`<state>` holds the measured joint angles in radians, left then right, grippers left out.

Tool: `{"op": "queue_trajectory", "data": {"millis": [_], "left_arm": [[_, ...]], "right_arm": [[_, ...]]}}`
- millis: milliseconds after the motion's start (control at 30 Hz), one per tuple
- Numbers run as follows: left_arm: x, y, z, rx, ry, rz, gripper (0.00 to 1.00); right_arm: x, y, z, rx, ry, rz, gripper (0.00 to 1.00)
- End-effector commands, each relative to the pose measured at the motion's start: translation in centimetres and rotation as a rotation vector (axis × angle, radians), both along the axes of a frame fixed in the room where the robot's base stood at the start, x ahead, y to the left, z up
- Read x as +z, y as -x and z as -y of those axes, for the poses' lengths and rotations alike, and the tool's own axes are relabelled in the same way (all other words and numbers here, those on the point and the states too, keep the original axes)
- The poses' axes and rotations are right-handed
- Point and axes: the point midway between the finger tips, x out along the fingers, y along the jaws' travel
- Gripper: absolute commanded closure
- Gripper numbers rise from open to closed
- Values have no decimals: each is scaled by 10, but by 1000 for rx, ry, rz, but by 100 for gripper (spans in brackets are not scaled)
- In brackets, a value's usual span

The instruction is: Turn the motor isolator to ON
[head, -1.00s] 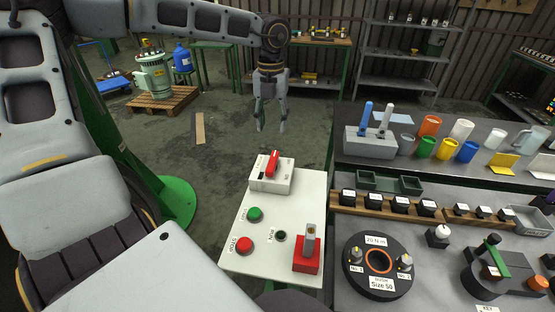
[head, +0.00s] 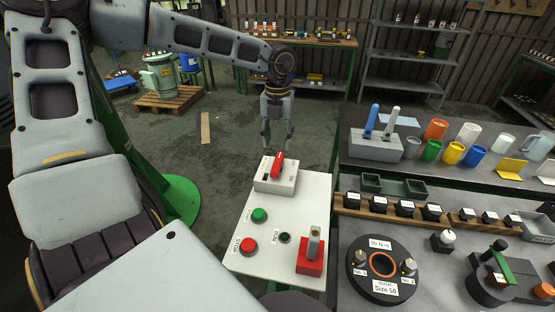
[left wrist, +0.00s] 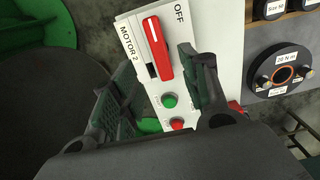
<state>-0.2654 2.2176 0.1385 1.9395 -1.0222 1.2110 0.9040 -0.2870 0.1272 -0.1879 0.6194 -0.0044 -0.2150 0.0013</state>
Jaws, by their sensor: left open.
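The motor isolator (head: 275,183) is a white box with a red handle (head: 277,165) on top, at the far end of a white panel. In the left wrist view, the red handle (left wrist: 158,50) lies near the printed word OFF, beside the label MOTOR 2 (left wrist: 127,45). The ON mark is not visible. My left gripper (head: 277,148) is open and empty, pointing down just above and beyond the isolator. In the left wrist view, the fingers (left wrist: 160,85) are spread, with the handle seen between and beyond them. My right gripper is not in view.
The panel (head: 268,255) also holds a green button (head: 260,215), a red stop button (head: 248,245), a small black knob (head: 285,238) and a red block (head: 311,262) with a grey upright piece. A crowded grey bench stands to the right. Open floor lies left of the panel.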

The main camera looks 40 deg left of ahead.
Motion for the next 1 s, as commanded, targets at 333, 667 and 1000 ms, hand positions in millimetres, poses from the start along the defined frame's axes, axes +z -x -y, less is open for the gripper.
{"op": "queue_trajectory", "data": {"millis": [333,667,1000], "left_arm": [[-41,0,0,0,0,-1,55],[-72,0,0,1,0,-1,55],[-86,0,0,0,0,1,55]], "right_arm": [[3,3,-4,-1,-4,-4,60],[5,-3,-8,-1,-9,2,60],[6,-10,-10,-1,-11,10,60]]}}
